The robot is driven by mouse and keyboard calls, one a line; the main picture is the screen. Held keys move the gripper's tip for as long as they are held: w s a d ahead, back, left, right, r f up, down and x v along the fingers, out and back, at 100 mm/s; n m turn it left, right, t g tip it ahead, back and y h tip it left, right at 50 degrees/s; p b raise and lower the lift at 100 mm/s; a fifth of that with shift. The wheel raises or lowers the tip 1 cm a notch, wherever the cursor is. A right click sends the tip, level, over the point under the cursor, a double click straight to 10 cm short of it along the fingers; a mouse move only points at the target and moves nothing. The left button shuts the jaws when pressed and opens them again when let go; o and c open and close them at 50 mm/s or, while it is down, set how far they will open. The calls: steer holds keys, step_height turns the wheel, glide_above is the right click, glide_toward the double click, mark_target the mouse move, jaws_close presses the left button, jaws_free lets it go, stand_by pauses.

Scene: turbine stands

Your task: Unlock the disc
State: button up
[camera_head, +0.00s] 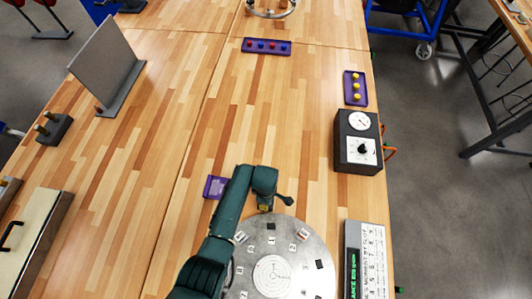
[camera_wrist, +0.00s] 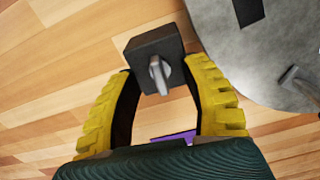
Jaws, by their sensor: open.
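The round metal disc (camera_head: 305,270) lies at the bottom of the head view, with numbered labels and dark square marks on its face. Part of the disc (camera_wrist: 270,50) fills the upper right of the wrist view. A dark block with a grey lever (camera_wrist: 158,72) stands beside the disc's edge in the wrist view. My gripper (camera_wrist: 160,72) is open, with its two yellow fingers on either side of the block. I cannot tell whether the fingers touch it. In the head view my gripper (camera_head: 265,207) is at the disc's far edge and the block is not clearly visible.
A small purple tray (camera_head: 214,187) lies left of my arm. A black box with dials (camera_head: 357,142) and a grey device with a green display (camera_head: 366,262) stand right. Purple trays with red (camera_head: 266,46) and yellow knobs (camera_head: 355,88) are farther back. The middle table is clear.

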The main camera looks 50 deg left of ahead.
steer(key=shift+r, duration=0.15)
step_height(320, 180, up, 5)
steer(key=p, duration=0.4)
steer(key=shift+p, duration=0.4)
steer(key=shift+o, duration=0.2)
